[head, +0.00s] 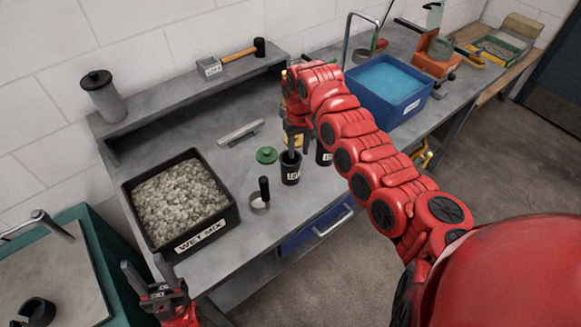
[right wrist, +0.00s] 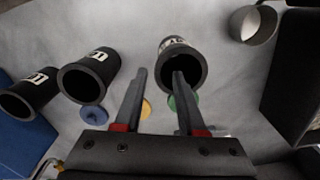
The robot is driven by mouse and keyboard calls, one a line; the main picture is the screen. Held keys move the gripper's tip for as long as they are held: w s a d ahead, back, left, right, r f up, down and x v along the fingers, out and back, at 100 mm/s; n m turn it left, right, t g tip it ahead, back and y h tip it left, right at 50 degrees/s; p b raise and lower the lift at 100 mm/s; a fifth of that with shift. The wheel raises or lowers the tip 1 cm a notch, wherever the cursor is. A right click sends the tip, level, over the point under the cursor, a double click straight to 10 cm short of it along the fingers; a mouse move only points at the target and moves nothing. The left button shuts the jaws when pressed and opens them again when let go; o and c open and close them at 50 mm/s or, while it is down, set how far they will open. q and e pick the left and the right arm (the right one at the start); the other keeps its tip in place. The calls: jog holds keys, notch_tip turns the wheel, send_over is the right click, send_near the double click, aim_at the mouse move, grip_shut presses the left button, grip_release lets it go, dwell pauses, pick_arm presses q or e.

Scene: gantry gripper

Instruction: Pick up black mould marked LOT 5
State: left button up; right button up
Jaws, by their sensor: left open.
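Black cylindrical moulds with pale labels stand upright on the grey workbench. The nearest mould (head: 290,172) is below my right gripper (head: 297,148) in the head view; its label is too small to read surely. In the right wrist view the same mould (right wrist: 188,52) is at top centre, and one finger of my right gripper (right wrist: 159,72) overlaps its mouth. I cannot tell if it touches. Two more moulds (right wrist: 88,80) and (right wrist: 28,92) stand to the left there. My left gripper (head: 160,285) is open and empty at lower left.
A black tray of wet mix (head: 233,215) stands left on the bench, near a black-handled scoop (head: 260,204). A green lid (head: 266,155) lies behind the nearest mould. A metal bar (head: 241,132) lies further back. A blue tub (head: 420,112) stands at right. A shelf (head: 190,85) runs behind.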

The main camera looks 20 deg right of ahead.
aim_at(299, 160)
jog(key=f+p, duration=0.3)
jog(key=f, duration=0.1)
jog(key=shift+s, duration=0.2)
jog(key=shift+d+f, duration=0.15)
jog(key=shift+f, duration=0.3)
grip_shut()
dwell(0.8)
